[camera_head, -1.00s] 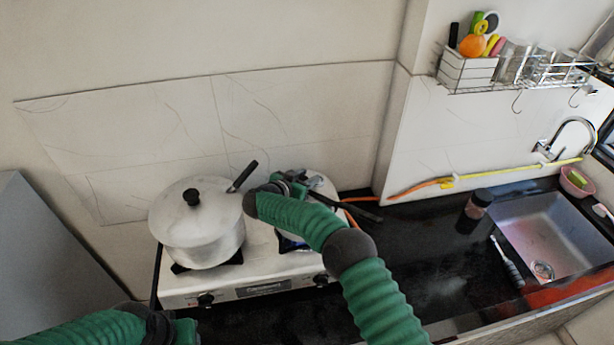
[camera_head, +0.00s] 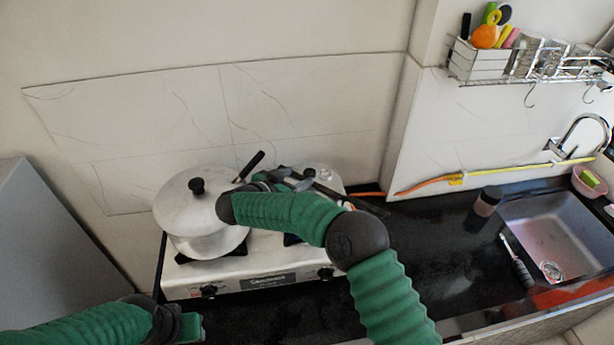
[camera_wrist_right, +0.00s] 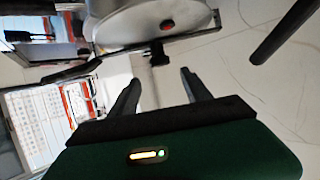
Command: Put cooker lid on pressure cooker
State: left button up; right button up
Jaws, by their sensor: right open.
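A silver pot (camera_head: 200,240) with a silver lid and black knob (camera_head: 197,186) stands on the left burner. A black handle (camera_head: 250,165) slants up behind its right side; I cannot tell what it belongs to. Silver cookware (camera_head: 325,180) shows on the right burner, mostly hidden by my right arm. My right gripper (camera_head: 298,181) is by this cookware. In the right wrist view it is open and empty (camera_wrist_right: 160,90), with a silver round piece (camera_wrist_right: 140,25) bearing a red dot and a dark stub just beyond the fingertips. My left gripper (camera_head: 190,326) is low at left, jaws unclear.
The white two-burner stove (camera_head: 240,283) sits on a black counter (camera_head: 440,230). A dark jar (camera_head: 487,202) and a sink (camera_head: 560,230) are to the right. A wire rack (camera_head: 520,65) hangs on the wall. A grey panel (camera_head: 50,260) stands at left. The counter between stove and jar is mostly clear.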

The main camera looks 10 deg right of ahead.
jog(key=shift+v, duration=0.9)
jog(key=w+a+r+n+t+y, duration=0.4)
jog(key=r+n+t+y, duration=0.1)
jog(key=r, duration=0.2)
pick_arm(q)
jog(key=shift+a+f, duration=0.1)
jog(key=shift+f, duration=0.15)
pick_arm(e)
jog(key=s+d+f+n+g+y, duration=0.1)
jog(key=s+d+f+g, duration=0.3)
jog(key=s, duration=0.8)
jog(key=s+d+f+n+g+y, duration=0.1)
jog(key=s+d+f+g, duration=0.3)
jog(key=s, duration=0.9)
jog(key=s+d+f+n+g+y, duration=0.2)
jog(key=s+d+f+g, duration=0.2)
jog(key=s, duration=0.9)
jog(key=d+f, duration=0.3)
jog(key=shift+s+d+y, duration=0.15)
jog(key=shift+d+y, duration=0.15)
jog(key=shift+d, duration=0.1)
jog(key=shift+r, duration=0.1)
pick_arm(q)
jog(key=shift+d+r, duration=0.1)
jog(key=shift+d, duration=0.1)
pick_arm(e)
jog(key=shift+d, duration=0.2)
